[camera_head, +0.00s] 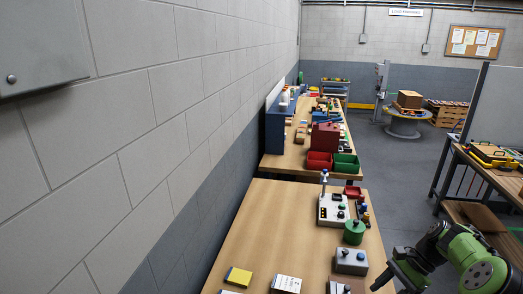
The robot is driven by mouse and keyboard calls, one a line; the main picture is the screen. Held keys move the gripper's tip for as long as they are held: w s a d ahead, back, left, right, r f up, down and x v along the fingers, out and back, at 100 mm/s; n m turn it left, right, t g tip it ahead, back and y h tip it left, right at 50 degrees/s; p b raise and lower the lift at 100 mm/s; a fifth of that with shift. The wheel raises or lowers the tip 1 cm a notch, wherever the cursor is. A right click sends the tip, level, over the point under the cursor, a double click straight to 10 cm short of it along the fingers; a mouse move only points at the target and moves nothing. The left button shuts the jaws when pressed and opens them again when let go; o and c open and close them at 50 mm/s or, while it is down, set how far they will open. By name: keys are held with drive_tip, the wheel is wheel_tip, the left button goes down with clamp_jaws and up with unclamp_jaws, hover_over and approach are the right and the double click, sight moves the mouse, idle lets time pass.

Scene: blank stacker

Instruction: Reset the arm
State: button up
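My green and dark grey arm (480,272) reaches in from the bottom right corner, beside the right edge of the near wooden table (250,215). What looks like my gripper (388,280) is at its left end, low in the picture, close to the table's right edge. It is small, dark and partly cut off by the frame, so I cannot tell whether it is open or shut. I see nothing clearly held in it.
Grey blocks with knobs (351,260), a green canister (354,231) and a white control box (333,209) stand near the table's right edge. A yellow block (238,277) lies at the front. The table's left middle is clear. Another bench (497,180) stands right.

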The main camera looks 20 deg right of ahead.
drive_tip(key=a+r+n+g+h+b, duration=0.1)
drive_tip(key=a+r+n+h, duration=0.3)
drive_tip(key=a, duration=0.5)
drive_tip(key=a+r+n+h+b, duration=0.1)
drive_tip(key=a+r+n+h, duration=0.25)
drive_tip(key=a+r, duration=0.4)
drive_tip(key=s+a+n+t+b, duration=0.2)
drive_tip(key=s+a+n+t, duration=0.4)
drive_tip(key=s+a+n, duration=0.3)
drive_tip(key=s+a, duration=0.3)
drive_tip(key=s, duration=0.2)
drive_tip(key=shift+a+r+n, duration=0.3)
drive_tip(key=shift+r+n, duration=0.05)
drive_tip(key=shift+r, duration=0.05)
